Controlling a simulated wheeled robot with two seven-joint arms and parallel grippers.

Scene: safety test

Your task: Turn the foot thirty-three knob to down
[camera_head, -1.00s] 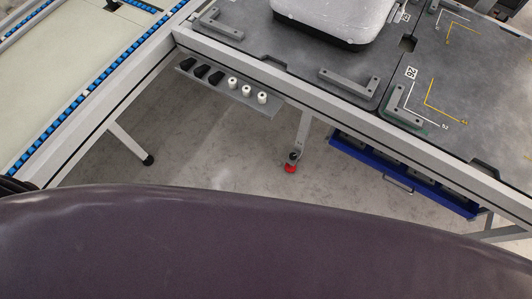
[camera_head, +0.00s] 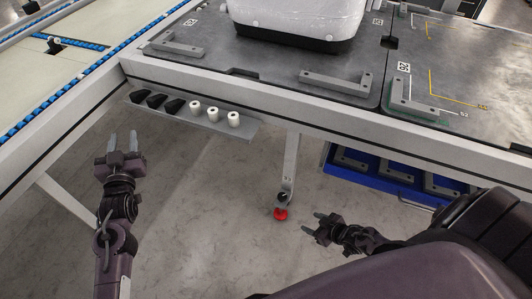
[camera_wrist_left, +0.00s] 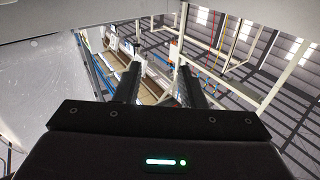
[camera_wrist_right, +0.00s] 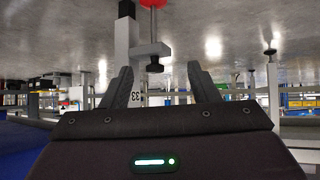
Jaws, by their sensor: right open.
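The table leg with the red foot (camera_head: 281,213) stands on the floor at the middle of the head view. A dark knob (camera_head: 283,198) sits just above the red foot. The right wrist view is upside down: the red foot (camera_wrist_right: 153,3) is at the top, the black knob (camera_wrist_right: 154,66) is below it on a grey bracket, and the number 33 shows on the leg (camera_wrist_right: 137,98). My right gripper (camera_head: 318,224) is open and empty, right of the foot and apart from it, with the knob between its fingers in the wrist view. My left gripper (camera_head: 123,139) is open and empty, near the shelf.
A blue drawer (camera_head: 400,183) with grey parts is right of the leg. A conveyor (camera_head: 60,80) runs at left.

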